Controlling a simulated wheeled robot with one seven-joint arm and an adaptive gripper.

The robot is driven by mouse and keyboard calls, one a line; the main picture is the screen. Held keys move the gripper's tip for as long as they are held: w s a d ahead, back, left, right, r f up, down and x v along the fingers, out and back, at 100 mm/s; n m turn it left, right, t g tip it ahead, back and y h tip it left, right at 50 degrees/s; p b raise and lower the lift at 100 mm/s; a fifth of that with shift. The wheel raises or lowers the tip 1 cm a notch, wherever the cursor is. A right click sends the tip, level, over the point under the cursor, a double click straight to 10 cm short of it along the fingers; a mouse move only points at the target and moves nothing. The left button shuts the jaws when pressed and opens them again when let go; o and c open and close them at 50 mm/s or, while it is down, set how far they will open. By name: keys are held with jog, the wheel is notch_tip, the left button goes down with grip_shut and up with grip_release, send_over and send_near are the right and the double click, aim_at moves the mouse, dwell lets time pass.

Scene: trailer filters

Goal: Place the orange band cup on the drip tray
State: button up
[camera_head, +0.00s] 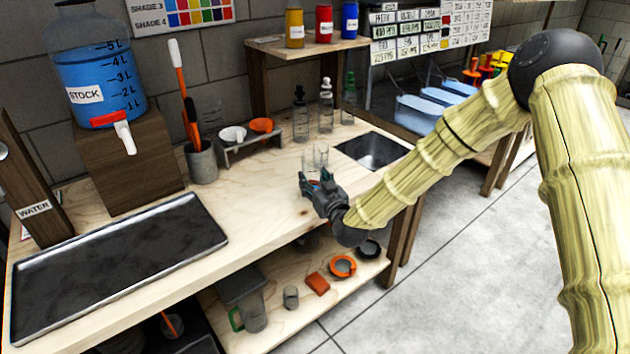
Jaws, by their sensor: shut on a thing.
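My gripper (310,181) is at the front part of the wooden bench, right of the drip tray, shut on a small clear cup. A patch of orange shows between the fingers, which fits the orange band cup, but the fingers hide most of it. Clear glass (316,158) shows just behind and above the fingers; I cannot tell whether it is one cup or two. The drip tray (120,258) is a long, dark, shallow tray at the left of the bench. Its surface is empty.
The blue stock tank (97,82) stands on a wooden block (121,165) behind the tray. Bare bench lies between tray and gripper.

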jog(key=o, duration=1)
jog(key=shift+o, duration=0.2)
jog(key=shift+r, duration=0.1)
jog(key=v, duration=1.2)
jog(key=shift+b, duration=0.4)
